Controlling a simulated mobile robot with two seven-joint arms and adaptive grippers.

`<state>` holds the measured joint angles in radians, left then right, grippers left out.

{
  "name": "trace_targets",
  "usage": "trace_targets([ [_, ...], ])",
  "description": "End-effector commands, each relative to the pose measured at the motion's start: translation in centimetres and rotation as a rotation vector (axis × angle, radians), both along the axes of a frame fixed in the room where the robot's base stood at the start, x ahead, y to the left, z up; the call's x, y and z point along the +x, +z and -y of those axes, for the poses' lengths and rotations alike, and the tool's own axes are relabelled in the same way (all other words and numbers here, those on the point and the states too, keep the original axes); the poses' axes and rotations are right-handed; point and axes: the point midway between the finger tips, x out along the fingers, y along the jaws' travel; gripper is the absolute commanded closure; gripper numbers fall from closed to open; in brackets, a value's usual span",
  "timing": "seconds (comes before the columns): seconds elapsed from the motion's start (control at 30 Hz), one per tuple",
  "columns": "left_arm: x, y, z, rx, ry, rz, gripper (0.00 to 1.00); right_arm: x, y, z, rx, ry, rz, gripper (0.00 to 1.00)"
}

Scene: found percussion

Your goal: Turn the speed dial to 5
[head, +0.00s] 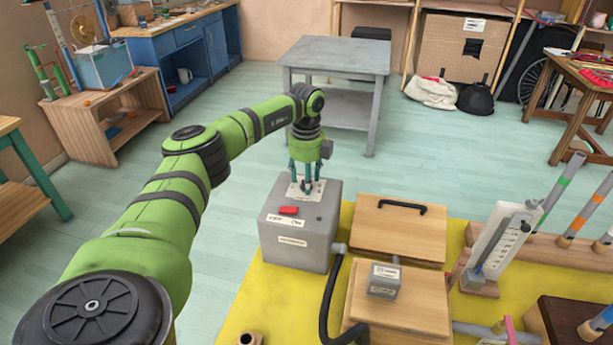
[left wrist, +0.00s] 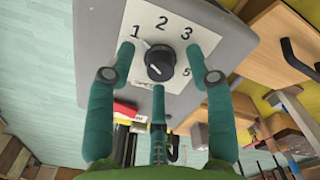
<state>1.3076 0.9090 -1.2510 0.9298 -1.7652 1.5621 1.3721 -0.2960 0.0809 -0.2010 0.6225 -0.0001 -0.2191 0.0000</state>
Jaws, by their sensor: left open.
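The speed dial (left wrist: 160,62) is a round black knob on a white plate (left wrist: 150,20) on top of a grey box (head: 293,258). The numbers 1, 2, 3 and 5 show around it in the left wrist view; the place between 3 and 5 is covered by a finger. A small pale mark shows on the knob, but I cannot tell surely which number it points at. My left gripper (head: 306,184) points down over the plate. Its teal fingers are open and spread around the knob, with gaps between them and it in the left wrist view (left wrist: 161,64). My right gripper is not in view.
A red button (head: 289,210) sits on the box, beside the plate. A black hose (head: 328,300) runs from the box's right side. Wooden boxes (head: 390,240), a small grey box (head: 384,280) and several tubes stand to the right.

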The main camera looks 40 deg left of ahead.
Motion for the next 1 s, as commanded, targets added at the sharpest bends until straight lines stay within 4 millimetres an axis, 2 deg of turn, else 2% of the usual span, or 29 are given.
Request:
trace_targets([
  [0.1,0.0,0.0,0.0,0.0,0.0,0.0,0.46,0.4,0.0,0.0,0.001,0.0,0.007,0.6],
  [0.23,0.0,0.0,0.0,0.0,0.0,0.0,0.98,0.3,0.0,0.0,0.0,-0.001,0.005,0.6],
  [0.67,0.0,0.0,0.0,-0.001,-0.039,-0.002,1.0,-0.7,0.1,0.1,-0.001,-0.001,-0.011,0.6],
  [1.0,0.0,0.1,0.0,-0.001,-0.262,-0.003,1.0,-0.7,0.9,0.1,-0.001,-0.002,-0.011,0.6],
])
